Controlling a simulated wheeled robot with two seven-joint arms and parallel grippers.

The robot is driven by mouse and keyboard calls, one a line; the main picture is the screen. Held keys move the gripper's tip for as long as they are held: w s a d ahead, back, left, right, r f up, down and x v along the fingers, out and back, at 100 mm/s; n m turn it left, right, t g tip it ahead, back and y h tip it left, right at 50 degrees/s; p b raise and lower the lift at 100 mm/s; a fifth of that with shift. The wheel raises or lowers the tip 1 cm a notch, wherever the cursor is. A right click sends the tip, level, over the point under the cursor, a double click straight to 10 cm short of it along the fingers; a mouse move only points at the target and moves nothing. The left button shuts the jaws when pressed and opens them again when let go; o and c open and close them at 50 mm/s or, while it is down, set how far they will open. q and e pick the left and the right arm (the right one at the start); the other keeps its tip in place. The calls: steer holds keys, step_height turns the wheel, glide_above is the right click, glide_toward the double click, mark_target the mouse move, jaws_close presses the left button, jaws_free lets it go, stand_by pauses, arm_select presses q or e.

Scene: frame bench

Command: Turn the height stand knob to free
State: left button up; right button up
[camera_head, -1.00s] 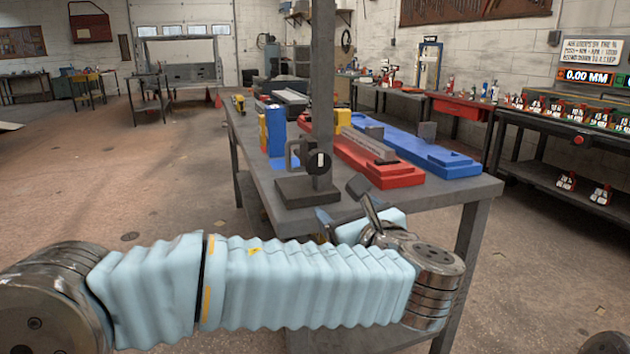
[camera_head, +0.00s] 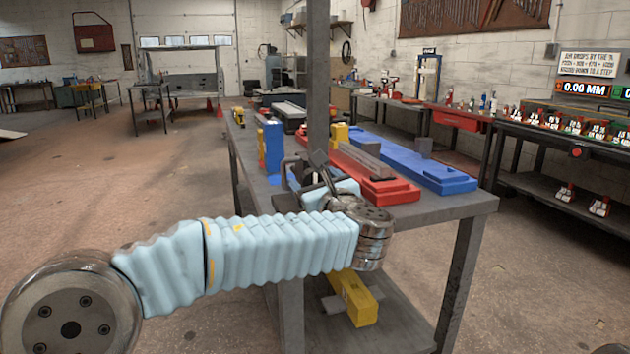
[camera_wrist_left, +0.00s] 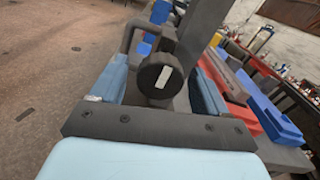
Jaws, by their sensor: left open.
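The height stand's grey post (camera_head: 318,75) rises from the near end of the bench. Its round black knob (camera_wrist_left: 158,78) has a white mark, close to upright and slightly tilted in the left wrist view. My left gripper (camera_wrist_left: 160,72) is open, with one blue finger on each side of the knob; a gap shows at the right, and I cannot tell whether either finger touches. My right gripper is in neither view.
A red tray (camera_head: 392,192) and a blue tray (camera_head: 450,178) lie on the bench right of the stand. A blue block (camera_head: 273,147) stands behind it. A yellow piece (camera_head: 356,298) is on the lower shelf. A display on the right reads 0.00 MM (camera_head: 584,89).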

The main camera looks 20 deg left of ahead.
arm_select(q)
steer(key=c, duration=1)
steer(key=shift+c, duration=0.2)
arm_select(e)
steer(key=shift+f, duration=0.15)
